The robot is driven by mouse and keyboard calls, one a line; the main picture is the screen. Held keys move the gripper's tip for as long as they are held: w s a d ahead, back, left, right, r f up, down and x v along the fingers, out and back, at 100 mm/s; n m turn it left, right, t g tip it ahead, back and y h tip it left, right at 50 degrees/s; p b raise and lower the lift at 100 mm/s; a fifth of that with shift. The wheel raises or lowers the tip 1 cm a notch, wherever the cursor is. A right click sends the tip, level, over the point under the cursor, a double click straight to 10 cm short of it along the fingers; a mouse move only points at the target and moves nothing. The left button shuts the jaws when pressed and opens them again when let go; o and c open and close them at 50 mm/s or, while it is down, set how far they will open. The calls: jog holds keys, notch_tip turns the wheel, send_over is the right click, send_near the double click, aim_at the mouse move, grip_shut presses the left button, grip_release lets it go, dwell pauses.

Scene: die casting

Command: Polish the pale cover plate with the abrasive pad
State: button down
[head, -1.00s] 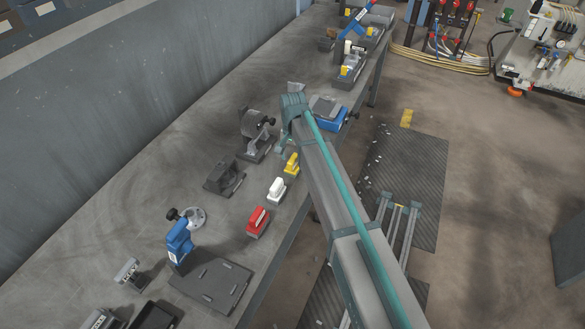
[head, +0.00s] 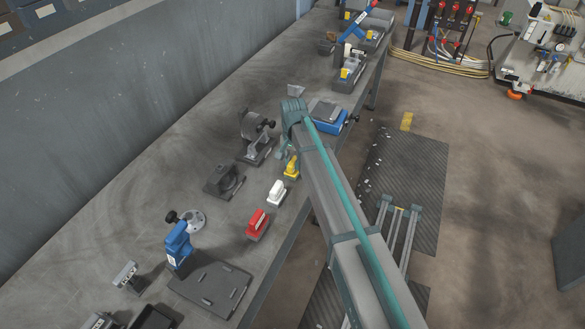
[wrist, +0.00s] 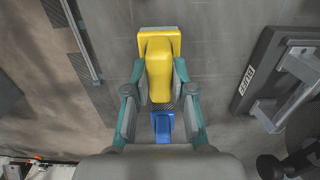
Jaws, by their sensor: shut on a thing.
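My gripper (wrist: 157,82) is shut on the yellow-handled pad block (wrist: 160,75), with a teal finger on either side of its grip. In the head view the yellow block (head: 292,169) is at the front edge of the bench, beside the white and red blocks, partly behind my gripper (head: 285,151). I cannot tell whether it still touches the bench. A flat grey plate (head: 326,108) lies on a blue vise (head: 331,122) further along the bench. It may be the cover plate; my arm's end hides part of that area.
A white-handled block (head: 276,193) and a red-handled block (head: 257,224) stand along the front edge. Dark fixtures (head: 224,182) (head: 258,138) stand behind them. A blue clamp tool (head: 178,245) is near a dark base plate (head: 211,290). The bench's rear strip is mostly clear.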

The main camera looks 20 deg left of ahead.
jog(key=shift+r, duration=0.1)
jog(key=shift+r+p, duration=1.6)
jog(key=shift+r, duration=1.35)
jog(key=shift+n, duration=0.3)
